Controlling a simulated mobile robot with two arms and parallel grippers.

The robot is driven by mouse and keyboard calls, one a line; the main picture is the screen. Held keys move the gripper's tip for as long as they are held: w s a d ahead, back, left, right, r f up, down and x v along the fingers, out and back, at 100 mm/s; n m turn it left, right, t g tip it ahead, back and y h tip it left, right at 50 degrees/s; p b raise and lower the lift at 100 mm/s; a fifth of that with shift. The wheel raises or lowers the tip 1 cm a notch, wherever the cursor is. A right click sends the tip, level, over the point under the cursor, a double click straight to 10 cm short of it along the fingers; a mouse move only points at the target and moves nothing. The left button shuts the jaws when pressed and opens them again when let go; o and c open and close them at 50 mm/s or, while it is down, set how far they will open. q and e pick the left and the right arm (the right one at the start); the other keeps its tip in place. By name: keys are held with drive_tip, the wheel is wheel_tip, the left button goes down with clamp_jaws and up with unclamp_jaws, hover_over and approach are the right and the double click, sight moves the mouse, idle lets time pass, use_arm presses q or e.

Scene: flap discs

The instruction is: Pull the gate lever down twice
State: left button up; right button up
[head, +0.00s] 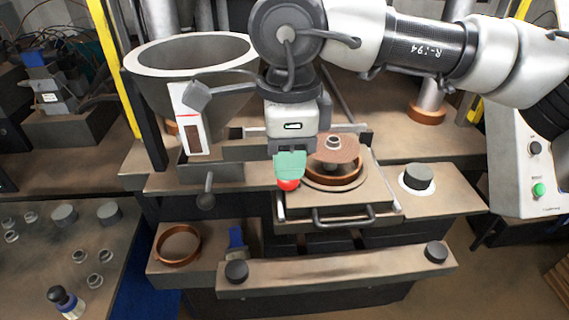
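My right gripper (290,166) comes down from the upper right and points downward in front of the hopper (150,75). Its green fingertip covers the upper part of a red ball knob (288,185), which shows just below it. Only one finger shows, so I cannot tell whether the gripper is shut on the knob. The red knob may be the end of the gate lever; its rod is hidden by the gripper. My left gripper is not in view.
A square plate with a front handle (343,216) holds a round copper-coloured fixture with a brown disc (336,150), close right of my gripper. A bar with two black buttons (340,270) lies in front. A copper ring (178,246) and a blue part (236,238) sit at front left.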

sight(288, 186)
drive_tip(key=shift+s+f+b, duration=0.15)
drive_tip(key=shift+f+b, duration=2.15)
drive_tip(key=shift+f, duration=0.35)
drive_tip(key=f+b, duration=0.2)
drive_tip(key=f, duration=0.1)
drive_tip(key=shift+w+f+b, duration=0.1)
drive_tip(key=shift+w+b, duration=0.1)
drive_tip(key=shift+b, duration=0.1)
drive_tip(key=shift+s+r+p, duration=0.1)
drive_tip(key=shift+r+p, duration=0.9)
drive_tip(key=shift+r, duration=0.65)
drive_tip(key=shift+r+p, duration=2.3)
drive_tip(key=shift+r, duration=1.45)
